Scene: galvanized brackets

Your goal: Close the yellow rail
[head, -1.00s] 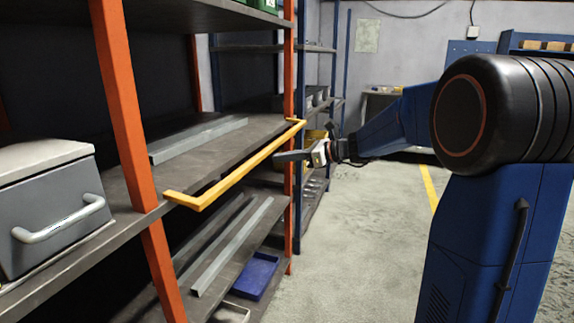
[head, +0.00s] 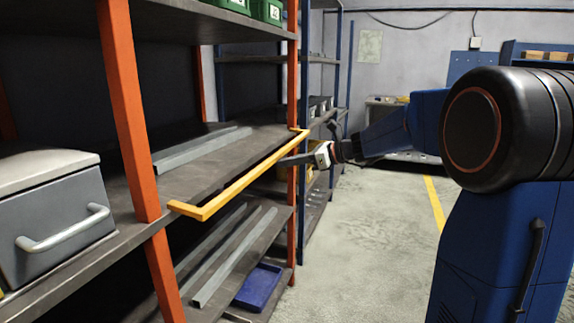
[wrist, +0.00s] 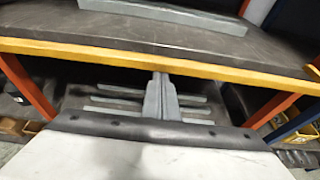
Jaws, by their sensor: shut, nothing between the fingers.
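The yellow rail (head: 240,182) runs along the front edge of the middle shelf (head: 215,165), between two orange posts. It stands out from the shelf front on short end arms. In the wrist view the yellow rail (wrist: 130,59) crosses the upper part of the picture. My gripper (head: 284,162) is at the rail's far part, on its outer side. In the wrist view my shut gripper (wrist: 162,76) has its fingertips close to the rail's lower edge, with nothing between them. I cannot tell whether they touch the rail.
Galvanized brackets (head: 200,150) lie on the middle shelf, and more brackets (head: 235,255) lie on the shelf below. A grey box (head: 55,215) with a handle stands at left. A blue tray (head: 259,286) is low down. The floor (head: 370,250) at right is clear.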

